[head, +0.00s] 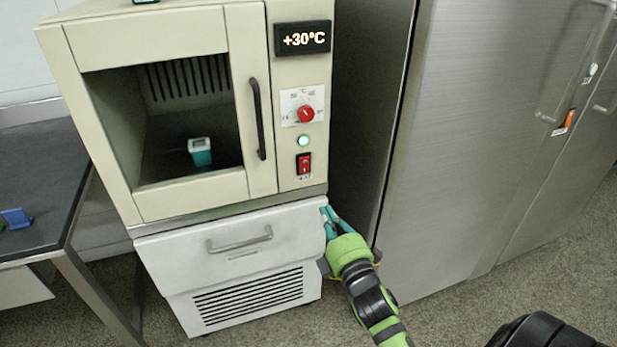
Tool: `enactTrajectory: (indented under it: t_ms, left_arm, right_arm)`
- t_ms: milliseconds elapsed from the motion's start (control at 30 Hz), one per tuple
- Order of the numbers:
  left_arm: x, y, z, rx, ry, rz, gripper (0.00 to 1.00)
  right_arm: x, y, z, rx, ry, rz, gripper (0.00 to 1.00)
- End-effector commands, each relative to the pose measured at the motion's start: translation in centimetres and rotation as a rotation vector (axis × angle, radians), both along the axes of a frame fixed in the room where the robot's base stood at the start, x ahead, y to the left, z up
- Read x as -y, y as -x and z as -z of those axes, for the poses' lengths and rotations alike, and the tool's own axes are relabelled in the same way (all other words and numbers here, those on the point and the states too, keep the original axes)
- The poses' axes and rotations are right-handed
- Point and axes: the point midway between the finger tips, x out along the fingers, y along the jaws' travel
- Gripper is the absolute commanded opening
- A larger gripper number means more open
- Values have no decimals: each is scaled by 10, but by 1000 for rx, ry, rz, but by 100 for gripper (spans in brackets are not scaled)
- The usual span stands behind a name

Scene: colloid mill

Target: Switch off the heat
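The cream heating cabinet (155,42) stands at left centre. Its display (303,38) reads +30°C. Below it are a red dial (306,113) on a white scale plate, a lit green-white lamp (303,141) and a red rocker switch (304,164) in a dark frame. Which way the rocker is tipped is too small to tell. My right gripper (327,210) has teal fingers that come together at the tips. It is empty, below and right of the switch, near the upper right corner of the white drawer unit, touching none of the controls. My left gripper is out of view.
A small teal-and-white container (200,152) shows inside the cabinet, behind its door with a black handle (257,118). The white drawer unit (228,235) is underneath. A steel fridge (480,130) stands at right. A dark table (35,180) with a blue item is at left.

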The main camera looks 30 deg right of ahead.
Motion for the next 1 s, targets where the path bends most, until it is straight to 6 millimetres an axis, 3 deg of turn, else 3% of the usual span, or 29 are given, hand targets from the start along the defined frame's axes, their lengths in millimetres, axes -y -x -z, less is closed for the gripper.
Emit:
enactTrajectory:
  t_ms: [167,567,767,1000]
  left_arm:
    - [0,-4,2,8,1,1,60]
    - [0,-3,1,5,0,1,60]
    - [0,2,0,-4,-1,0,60]
    - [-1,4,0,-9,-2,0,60]
  right_arm:
    - [2,3,-17,34,49,10,0]
    - [3,-4,-18,33,45,10,0]
    - [11,-35,-24,35,47,9,0]
    - [22,-85,-32,34,45,10,0]
